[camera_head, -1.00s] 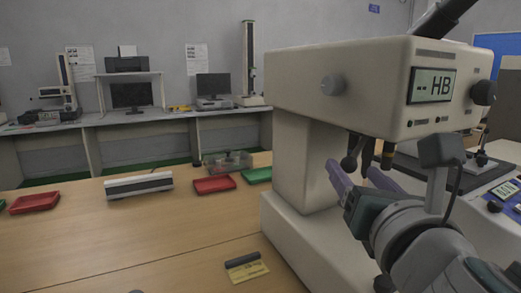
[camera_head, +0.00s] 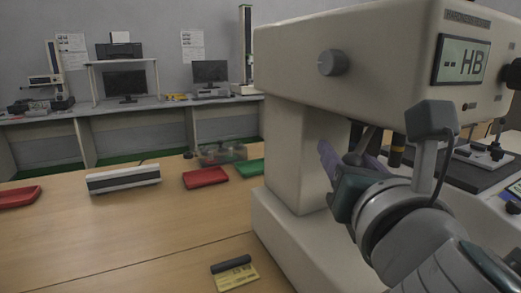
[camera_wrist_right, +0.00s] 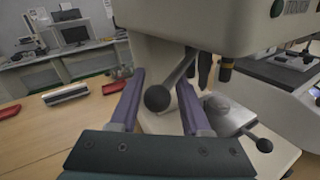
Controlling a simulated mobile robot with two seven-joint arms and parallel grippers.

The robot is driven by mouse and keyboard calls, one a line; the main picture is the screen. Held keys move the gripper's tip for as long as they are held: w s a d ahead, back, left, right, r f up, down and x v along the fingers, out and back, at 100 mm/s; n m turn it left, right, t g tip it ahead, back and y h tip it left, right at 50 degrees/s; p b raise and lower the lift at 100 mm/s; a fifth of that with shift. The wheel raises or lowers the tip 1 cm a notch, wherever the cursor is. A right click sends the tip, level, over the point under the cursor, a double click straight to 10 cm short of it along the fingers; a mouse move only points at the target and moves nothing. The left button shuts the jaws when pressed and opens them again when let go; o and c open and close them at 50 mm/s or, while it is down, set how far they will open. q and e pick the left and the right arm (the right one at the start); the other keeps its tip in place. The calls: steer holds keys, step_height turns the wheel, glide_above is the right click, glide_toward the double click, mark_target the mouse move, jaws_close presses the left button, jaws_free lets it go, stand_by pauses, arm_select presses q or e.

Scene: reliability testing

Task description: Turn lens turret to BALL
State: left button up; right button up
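The cream hardness tester (camera_head: 300,95) stands on the right of the table, its display (camera_head: 463,62) reading "-- HB". Under its head hangs the lens turret, with dark and yellow-banded lens parts (camera_head: 397,150) and a slanted lever ending in a black ball knob (camera_head: 352,158). The knob also shows large in the right wrist view (camera_wrist_right: 157,98). My right gripper (camera_head: 348,156) is open, its purple fingers on either side of the knob in the picture; in the wrist view (camera_wrist_right: 158,104) gaps show on both sides. Contact is not visible. My left gripper is out of view.
A second lever with a black ball (camera_wrist_right: 264,145) stands low on the tester's right. A yellow card block (camera_head: 235,275), red tray (camera_head: 205,178), green tray (camera_head: 250,167) and grey-white bar (camera_head: 123,179) lie on the table. The left table area is mostly clear.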

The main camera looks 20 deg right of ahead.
steer(key=shift+a+r, duration=0.1)
steer(key=c, duration=0.6)
jaws_close()
